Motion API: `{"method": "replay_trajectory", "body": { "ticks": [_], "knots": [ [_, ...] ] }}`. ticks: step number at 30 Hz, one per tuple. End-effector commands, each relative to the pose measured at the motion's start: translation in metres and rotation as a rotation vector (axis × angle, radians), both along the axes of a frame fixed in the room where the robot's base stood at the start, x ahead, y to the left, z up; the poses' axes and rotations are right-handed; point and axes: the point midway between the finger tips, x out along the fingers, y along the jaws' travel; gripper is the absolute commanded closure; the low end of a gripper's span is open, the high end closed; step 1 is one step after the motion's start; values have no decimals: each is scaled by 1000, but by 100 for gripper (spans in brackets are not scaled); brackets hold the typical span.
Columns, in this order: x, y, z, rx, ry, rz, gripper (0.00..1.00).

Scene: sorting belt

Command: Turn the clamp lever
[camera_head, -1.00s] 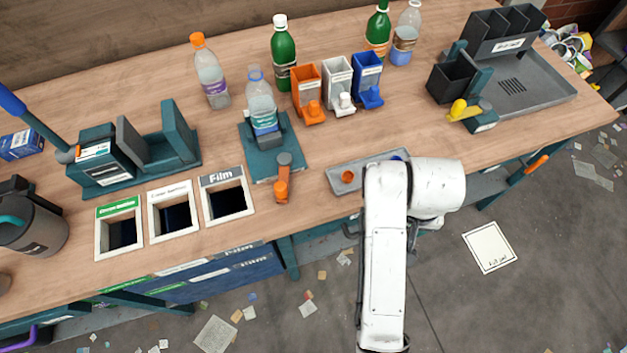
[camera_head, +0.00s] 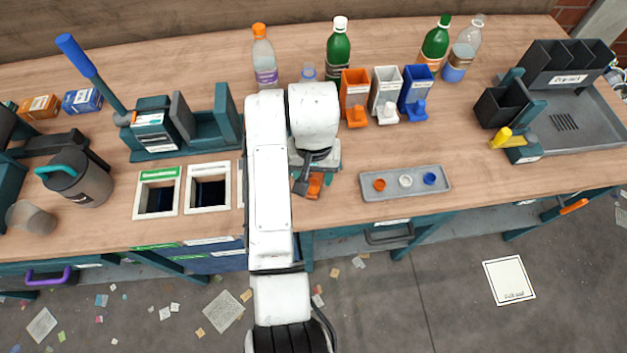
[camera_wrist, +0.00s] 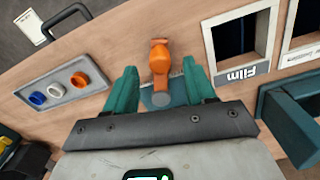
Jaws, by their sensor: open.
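The clamp lever with its orange handle (camera_head: 314,187) points toward the table's front edge, partly hidden by my gripper (camera_head: 307,183) in the head view. In the wrist view the orange handle (camera_wrist: 160,58) lies between and just beyond the two teal fingertips of my gripper (camera_wrist: 160,72). The fingers are apart, with a gap visible on both sides of the lever. The grey round pivot end lies closer to the palm, over the teal clamp base (camera_wrist: 150,92). In the head view my arm hides most of the clamp and its bottle; only the bottle's blue cap (camera_head: 308,72) shows.
A grey tray (camera_head: 442,183) with three small coloured rings lies right of the clamp. Bin openings (camera_head: 208,192) are at the left, with the Film opening (camera_wrist: 245,72) nearby. Orange, white and blue dispensers (camera_head: 385,95) and several bottles stand behind. Bare tabletop lies between clamp and tray.

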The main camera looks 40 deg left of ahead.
Motion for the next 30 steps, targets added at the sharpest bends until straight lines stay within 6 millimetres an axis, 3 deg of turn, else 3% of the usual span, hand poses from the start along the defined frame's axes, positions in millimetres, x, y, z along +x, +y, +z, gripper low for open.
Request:
{"method": "replay_trajectory", "body": {
  "ticks": [3, 9, 20, 30],
  "knots": [
    [-1, -1, -20, -2, 2, 0, 45],
    [0, 0, -41, -1, 1, 0, 45],
    [0, 0, -46, 1, -1, -1, 45],
    [0, 0, -46, 1, -1, -1, 76]
  ]
}}
